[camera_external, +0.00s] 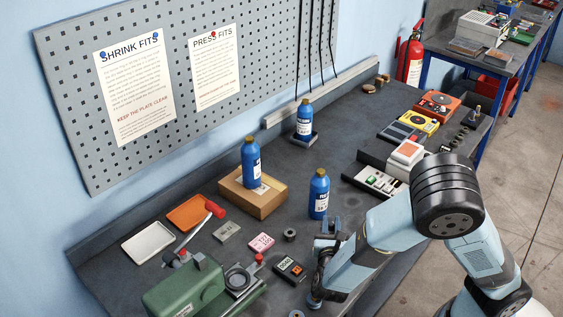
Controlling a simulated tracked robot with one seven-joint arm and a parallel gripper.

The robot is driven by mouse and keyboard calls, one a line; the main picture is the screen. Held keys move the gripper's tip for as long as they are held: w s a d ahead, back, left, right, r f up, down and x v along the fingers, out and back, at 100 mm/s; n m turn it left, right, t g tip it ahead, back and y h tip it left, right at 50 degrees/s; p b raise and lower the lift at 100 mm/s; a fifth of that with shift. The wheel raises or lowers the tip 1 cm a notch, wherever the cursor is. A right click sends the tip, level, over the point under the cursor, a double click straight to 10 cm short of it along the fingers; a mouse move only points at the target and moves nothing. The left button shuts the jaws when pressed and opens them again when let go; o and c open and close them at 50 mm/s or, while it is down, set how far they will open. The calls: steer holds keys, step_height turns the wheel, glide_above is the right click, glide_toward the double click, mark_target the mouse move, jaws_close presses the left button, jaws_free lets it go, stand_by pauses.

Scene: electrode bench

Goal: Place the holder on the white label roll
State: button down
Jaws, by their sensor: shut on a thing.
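My gripper (322,246) is low over the front part of the bench at the lower centre, partly covered by my own wrist. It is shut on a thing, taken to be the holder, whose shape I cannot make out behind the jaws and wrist. A small round blue and pale thing (297,314) sits at the bottom edge, cut off by the frame. I cannot tell whether it is the white label roll. No other thing is clearly that roll.
A black meter (290,269), a dark ring (290,235) and a pink block (261,243) lie left of my gripper. A blue bottle (319,194) stands just behind it. A green press (185,290) is at lower left.

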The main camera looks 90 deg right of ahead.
steer(key=shift+f, duration=0.3)
steer(key=shift+f, duration=0.1)
steer(key=c, duration=0.9)
jaws_free()
steer(key=w+a, duration=0.2)
steer(key=a, duration=1)
steer(key=s+a+r+m+t+y, duration=0.2)
steer(key=s+a+r+m+y, duration=0.3)
steer(key=s+r+y, duration=0.1)
steer(key=s+a+r+m+t+y, duration=0.3)
steer(key=s+a+r+m+y, duration=0.1)
steer(key=s+r+m+y, duration=0.1)
steer(key=s+a+r+m+t+y, duration=0.3)
steer(key=s+a+r+m+y, duration=0.2)
steer(key=s+r+m+y, duration=0.1)
steer(key=shift+s+a+r+y, duration=0.2)
steer(key=shift+s+r, duration=0.25)
steer(key=shift+s, duration=0.15)
steer(key=shift+s+a+r+y, duration=0.2)
steer(key=shift+s+r, duration=0.2)
steer(key=shift+s, duration=0.2)
steer(key=shift+o, duration=0.3)
